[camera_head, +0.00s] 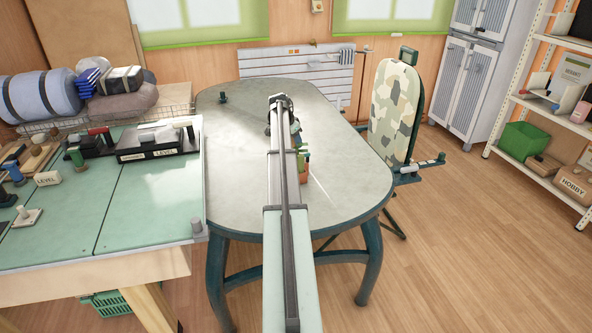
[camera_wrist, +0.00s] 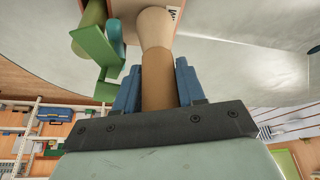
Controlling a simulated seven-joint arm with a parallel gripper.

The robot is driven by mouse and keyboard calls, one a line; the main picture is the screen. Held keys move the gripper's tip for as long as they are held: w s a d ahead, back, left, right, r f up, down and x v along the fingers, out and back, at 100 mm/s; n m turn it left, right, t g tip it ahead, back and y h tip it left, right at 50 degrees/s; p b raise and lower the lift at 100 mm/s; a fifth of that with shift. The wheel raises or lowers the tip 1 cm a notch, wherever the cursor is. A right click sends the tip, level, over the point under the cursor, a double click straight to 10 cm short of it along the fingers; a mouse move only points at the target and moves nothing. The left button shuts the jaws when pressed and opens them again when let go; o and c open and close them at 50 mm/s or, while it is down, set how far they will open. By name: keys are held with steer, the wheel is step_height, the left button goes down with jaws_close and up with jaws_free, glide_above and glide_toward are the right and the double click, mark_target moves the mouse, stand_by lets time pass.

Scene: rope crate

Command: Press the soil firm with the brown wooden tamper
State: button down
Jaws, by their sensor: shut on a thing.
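My gripper (camera_wrist: 157,75) is shut on the brown wooden tamper (camera_wrist: 157,82), with one blue finger on each side of its handle. The tamper's pale rounded end (camera_wrist: 154,28) points away from the gripper, towards a pinkish-brown pot (camera_wrist: 124,10) with a white label at the top edge of the wrist view. I cannot tell whether it touches anything. A small terracotta pot (camera_head: 302,163) shows just right of the arm on the grey table. The soil is not visible.
A green bracket-like part (camera_wrist: 97,46) is left of the tamper in the wrist view. The oval grey table (camera_head: 240,140) is mostly clear, with a small dark green object (camera_head: 222,97) at back left. A cluttered workbench (camera_head: 150,185) adjoins on the left. A camouflage-patterned board (camera_head: 396,105) stands right.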

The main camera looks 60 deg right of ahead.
steer(key=shift+r, duration=3.5)
steer(key=w+a+f+n+t, duration=0.1)
steer(key=w+a+n, duration=0.3)
steer(key=w+a, duration=0.7)
steer(key=w+a+f+n+t, duration=0.1)
steer(key=w+a+n+t, duration=0.3)
steer(key=a, duration=1.4)
steer(key=w+a+f+n+g, duration=0.1)
steer(key=w+a+n, duration=0.2)
steer(key=w+a, duration=0.85)
steer(key=s+a+f+n+t+y, duration=0.15)
steer(key=a+n, duration=0.25)
steer(key=a, duration=1.5)
steer(key=s+a+f+n+y, duration=0.15)
steer(key=a+n, duration=0.25)
steer(key=a, duration=1.4)
steer(key=s+a+f+n+y, duration=0.1)
steer(key=s+a+f+n, duration=0.1)
steer(key=s+a+f, duration=0.1)
steer(key=shift+a+f+n, duration=0.4)
steer(key=shift+a+f, duration=0.05)
steer(key=shift+a, duration=0.7)
